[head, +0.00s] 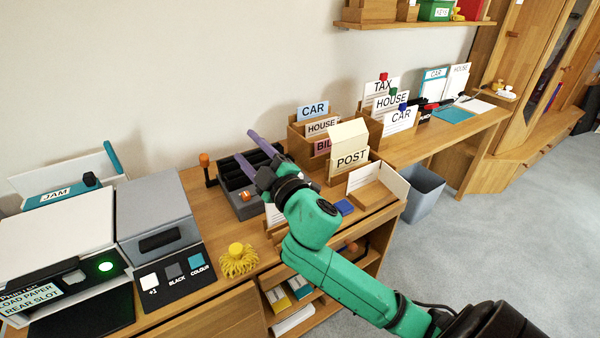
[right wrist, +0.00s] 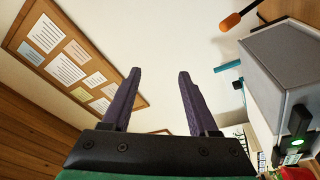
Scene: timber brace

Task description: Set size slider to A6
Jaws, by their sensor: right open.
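No A6 mark can be read in either view, so I cannot tell for certain which part is the size slider. A black knob (head: 90,179) sits on the teal strip marked JAM, behind the white printer (head: 60,238). My right gripper (head: 245,146) is open and empty, raised over the desk near the dark divided tray. Its purple fingers also show apart in the right wrist view (right wrist: 159,72), with nothing between them. It is well to the right of the printer. My left gripper is not in view.
A grey unit (head: 155,215) with buttons stands right of the printer. Card boxes marked POST (head: 350,160) and CAR (head: 313,110) stand right of my gripper.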

